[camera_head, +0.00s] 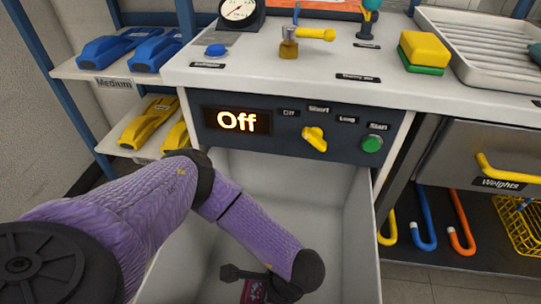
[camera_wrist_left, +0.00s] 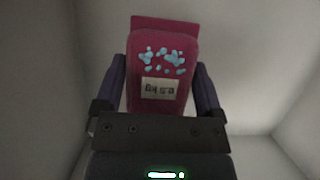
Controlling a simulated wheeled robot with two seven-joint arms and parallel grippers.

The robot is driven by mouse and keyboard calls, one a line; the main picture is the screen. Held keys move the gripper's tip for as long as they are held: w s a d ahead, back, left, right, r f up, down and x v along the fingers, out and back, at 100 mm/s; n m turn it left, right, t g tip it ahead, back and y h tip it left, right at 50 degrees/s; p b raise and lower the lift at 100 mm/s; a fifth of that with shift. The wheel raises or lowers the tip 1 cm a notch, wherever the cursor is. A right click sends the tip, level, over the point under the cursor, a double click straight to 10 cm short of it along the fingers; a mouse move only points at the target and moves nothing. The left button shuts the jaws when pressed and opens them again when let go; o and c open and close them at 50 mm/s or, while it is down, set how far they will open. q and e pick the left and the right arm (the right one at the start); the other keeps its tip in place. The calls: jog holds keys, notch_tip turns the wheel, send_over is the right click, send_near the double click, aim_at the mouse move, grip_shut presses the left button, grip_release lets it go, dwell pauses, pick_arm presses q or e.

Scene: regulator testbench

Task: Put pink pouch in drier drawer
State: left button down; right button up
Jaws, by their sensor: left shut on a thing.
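The pink pouch (camera_wrist_left: 163,75) is dark pink with light blue spots and a small pale label. My left gripper (camera_wrist_left: 160,85) is shut on it, one finger on each side. In the head view a small part of the pouch (camera_head: 254,291) shows at the bottom, with my left gripper (camera_head: 250,274) beside it, largely hidden by my arm. Both are inside the open drier drawer (camera_head: 359,235), a white deep bin below the panel. The wrist view shows pale drawer walls around the pouch. Whether the pouch touches the drawer floor I cannot tell. My right gripper is not in view.
A shelf at left holds blue tools (camera_head: 110,48) and yellow tools (camera_head: 150,122). A Weights drawer (camera_head: 490,155) is at right, above hanging hooks (camera_head: 462,225).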

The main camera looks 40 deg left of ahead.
pick_arm(q)
jog(key=shift+f+b, duration=1.2)
jog(key=shift+f, duration=1.2)
grip_release()
jog(key=p+v, duration=0.3)
jog(key=v, duration=0.3)
jog(key=p+v, duration=0.4)
jog(key=v, duration=0.3)
jog(key=shift+s+a, duration=0.1)
jog(key=shift+a, duration=0.15)
jog(key=shift+d+r, duration=0.1)
jog(key=shift+r, duration=0.05)
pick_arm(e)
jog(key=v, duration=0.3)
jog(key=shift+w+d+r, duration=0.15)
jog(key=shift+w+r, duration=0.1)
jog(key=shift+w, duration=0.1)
